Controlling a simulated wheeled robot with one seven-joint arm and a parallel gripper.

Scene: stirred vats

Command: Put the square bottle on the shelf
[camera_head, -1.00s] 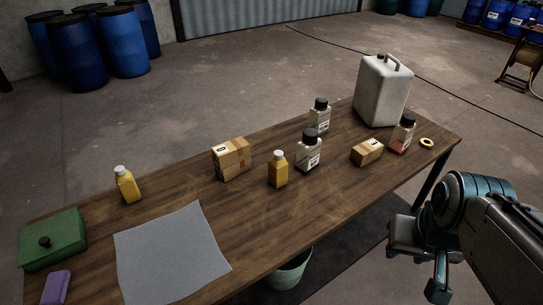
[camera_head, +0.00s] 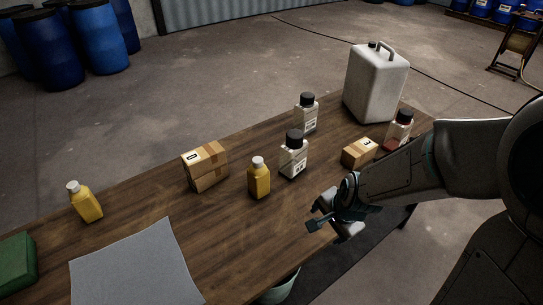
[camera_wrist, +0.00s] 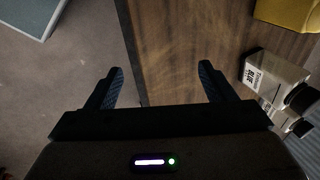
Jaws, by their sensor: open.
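Two square-sided clear bottles with black caps and white labels stand upright on the table: a nearer one (camera_head: 293,157) and one behind it (camera_head: 306,116). I cannot tell which the task means. Labelled bottles also show at the right of the wrist view (camera_wrist: 264,72). A third black-capped bottle (camera_head: 402,126) with red contents stands farther right, partly hidden by my arm. My gripper (camera_head: 330,217) is open and empty near the table's front edge, to the right of and nearer than the clear bottles. It also shows in the wrist view (camera_wrist: 161,72). I see no clear shelf.
The table (camera_head: 225,232) also holds yellow bottles (camera_head: 259,179) (camera_head: 85,203), cartons (camera_head: 205,168) (camera_head: 358,152), a white jerrycan (camera_head: 374,88), a grey sheet (camera_head: 135,268) and a green case (camera_head: 17,262). A pale bucket (camera_head: 280,289) is below the front edge. Blue drums (camera_head: 98,42) stand behind.

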